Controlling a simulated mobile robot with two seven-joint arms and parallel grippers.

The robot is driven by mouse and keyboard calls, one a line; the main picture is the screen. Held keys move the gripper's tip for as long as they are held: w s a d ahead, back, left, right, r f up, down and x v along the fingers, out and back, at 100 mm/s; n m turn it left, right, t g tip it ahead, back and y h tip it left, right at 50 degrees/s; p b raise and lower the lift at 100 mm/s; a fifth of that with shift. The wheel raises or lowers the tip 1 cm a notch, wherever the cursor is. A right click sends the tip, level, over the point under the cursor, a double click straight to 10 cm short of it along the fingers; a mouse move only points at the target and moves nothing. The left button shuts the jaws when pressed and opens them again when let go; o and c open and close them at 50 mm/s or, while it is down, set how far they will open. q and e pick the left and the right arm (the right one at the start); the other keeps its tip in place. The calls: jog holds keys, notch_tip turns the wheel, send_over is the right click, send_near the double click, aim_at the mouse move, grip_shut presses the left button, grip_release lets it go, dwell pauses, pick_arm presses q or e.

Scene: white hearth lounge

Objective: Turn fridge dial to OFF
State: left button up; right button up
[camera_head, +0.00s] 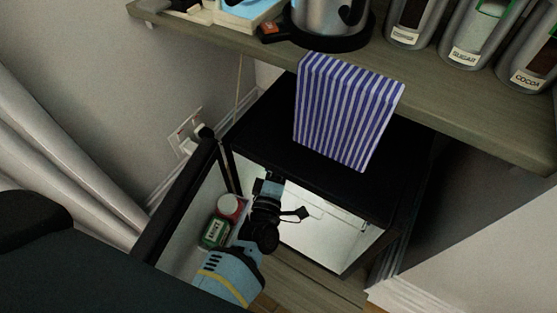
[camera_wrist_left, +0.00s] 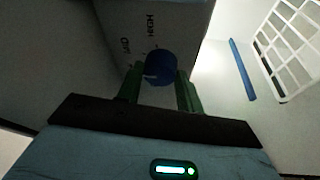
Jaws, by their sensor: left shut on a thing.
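The black fridge (camera_head: 285,140) stands under the shelf with its door (camera_head: 180,200) open to the left. My left gripper (camera_head: 268,184) reaches into the fridge opening in the head view; its fingertips are hard to make out there. In the left wrist view, the blue round dial (camera_wrist_left: 161,66) sits between the green fingers of my left gripper (camera_wrist_left: 161,84), which is shut on it. A pale mark on the dial points to the lower left. HIGH and another, hard-to-read label are printed on the panel (camera_wrist_left: 138,35) above and left of it. The dial is hidden in the head view. My right gripper is not in view.
The shelf above holds a kettle (camera_head: 325,20) and several canisters (camera_head: 470,35). A white rack (camera_wrist_left: 285,45) shows in the wrist view.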

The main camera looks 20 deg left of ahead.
pick_arm(q)
jog(key=shift+r+n+g+p, duration=0.2)
jog(key=shift+n+g+p, duration=0.15)
jog(key=shift+n, duration=0.75)
jog(key=o, duration=0.8)
jog(key=shift+o, duration=0.9)
jog(key=shift+f, duration=0.1)
